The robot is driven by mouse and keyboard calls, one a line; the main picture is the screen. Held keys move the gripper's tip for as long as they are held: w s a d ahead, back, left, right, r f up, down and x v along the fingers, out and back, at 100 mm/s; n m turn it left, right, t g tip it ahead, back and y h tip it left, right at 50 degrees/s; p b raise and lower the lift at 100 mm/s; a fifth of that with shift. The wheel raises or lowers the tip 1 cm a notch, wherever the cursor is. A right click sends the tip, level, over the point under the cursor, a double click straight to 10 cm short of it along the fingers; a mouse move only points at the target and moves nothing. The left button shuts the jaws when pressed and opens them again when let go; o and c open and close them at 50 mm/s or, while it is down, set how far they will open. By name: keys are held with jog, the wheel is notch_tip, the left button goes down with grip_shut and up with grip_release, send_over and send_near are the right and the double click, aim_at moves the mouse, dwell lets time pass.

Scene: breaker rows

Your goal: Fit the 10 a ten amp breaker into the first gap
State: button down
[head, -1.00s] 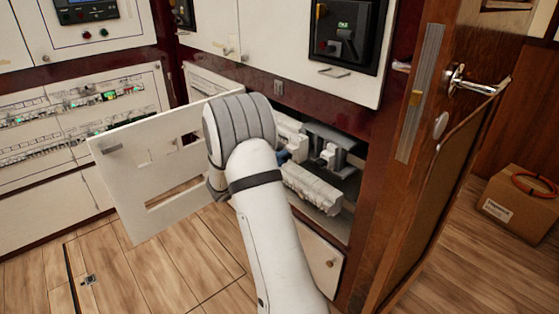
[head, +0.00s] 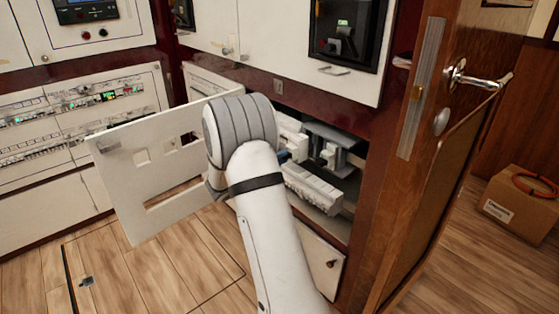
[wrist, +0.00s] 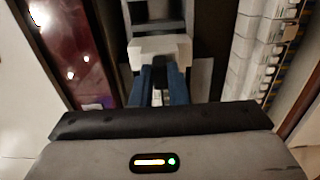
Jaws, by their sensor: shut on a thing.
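My gripper (wrist: 158,78) has blue fingers and is shut on a pale white block at its tips, which looks like the breaker (wrist: 160,46). Its rating mark cannot be read. In the head view my wrist and arm hide most of the gripper; only a bit of blue finger (head: 284,156) shows inside the open cabinet. A lower row of white breakers (head: 314,187) sits to the right of it, and part of an upper row (head: 291,141) shows behind. In the wrist view a breaker row (wrist: 248,45) runs along the right. The first gap cannot be made out.
A white cut-out panel door (head: 125,195) stands open left of my arm. The maroon cabinet frame (wrist: 83,45) is close on the left in the wrist view. Grey fittings (head: 335,137) stand deeper in the cabinet. A wooden door (head: 425,170) bounds the right.

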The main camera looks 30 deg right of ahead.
aim_at(292, 153)
jog(key=shift+w+d+b, duration=0.2)
jog(key=shift+d+b, duration=0.25)
jog(key=shift+d, duration=0.9)
jog(key=shift+w+d+b, duration=0.15)
jog(key=shift+d+b, duration=0.3)
jog(key=shift+d, duration=0.9)
jog(key=c, duration=1.3)
grip_release()
jog(key=shift+c, duration=0.2)
jog(key=s+a+p, duration=0.1)
jog(key=a, duration=0.6)
jog(key=shift+a+p, duration=0.35)
jog(key=shift+a, duration=0.05)
